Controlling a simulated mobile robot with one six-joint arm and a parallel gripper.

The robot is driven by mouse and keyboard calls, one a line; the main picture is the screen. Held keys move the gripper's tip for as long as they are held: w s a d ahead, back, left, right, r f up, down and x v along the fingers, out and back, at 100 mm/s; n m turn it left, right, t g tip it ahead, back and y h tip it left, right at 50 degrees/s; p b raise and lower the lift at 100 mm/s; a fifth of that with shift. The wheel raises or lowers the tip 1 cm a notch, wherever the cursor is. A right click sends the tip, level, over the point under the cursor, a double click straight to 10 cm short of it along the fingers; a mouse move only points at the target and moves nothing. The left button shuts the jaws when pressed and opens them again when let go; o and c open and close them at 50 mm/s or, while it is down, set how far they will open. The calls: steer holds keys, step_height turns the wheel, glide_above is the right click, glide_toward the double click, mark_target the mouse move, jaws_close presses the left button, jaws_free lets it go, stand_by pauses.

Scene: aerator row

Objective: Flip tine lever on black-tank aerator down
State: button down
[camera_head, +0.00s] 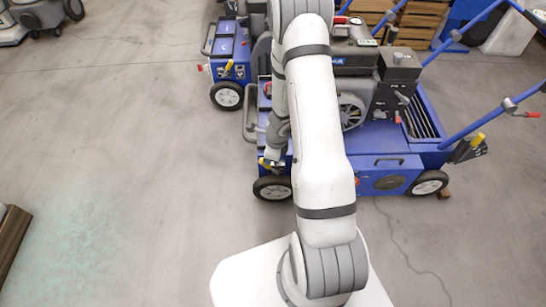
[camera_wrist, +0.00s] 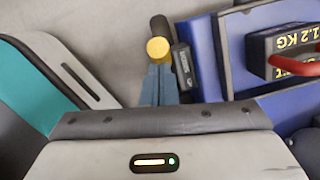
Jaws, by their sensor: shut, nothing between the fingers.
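The near blue aerator (camera_head: 400,160) stands right of centre in the head view, partly hidden by my arm, with a dark engine and tank on top. A yellow-ended lever (camera_wrist: 158,48) with a dark shaft stands beside a black labelled plate (camera_wrist: 184,70) in the wrist view. A bit of yellow shows by my gripper (camera_head: 270,164) at the aerator's left front corner, above the wheel. My gripper is shut and empty. Its blue-grey fingertips (camera_wrist: 160,72) appear just below the yellow end in the wrist view; I cannot tell whether they touch it.
A black block marked 1.2 KG (camera_wrist: 285,45) with a red part sits right of the lever. Another blue aerator (camera_head: 229,45) with a yellow lever (camera_head: 228,66) stands behind left. Another yellow-gripped lever (camera_head: 477,140) is at the near aerator's right.

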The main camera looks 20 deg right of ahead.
steer(key=shift+w+a, duration=0.1)
steer(key=shift+a, duration=0.5)
steer(key=shift+r+p, duration=0.25)
steer(key=shift+p, duration=0.1)
step_height(320, 180, up, 9)
steer(key=a+p, duration=0.2)
steer(key=p, duration=0.5)
steer(key=shift+w+p, duration=0.25)
steer(key=shift+p, duration=0.05)
steer(key=shift+r, duration=0.1)
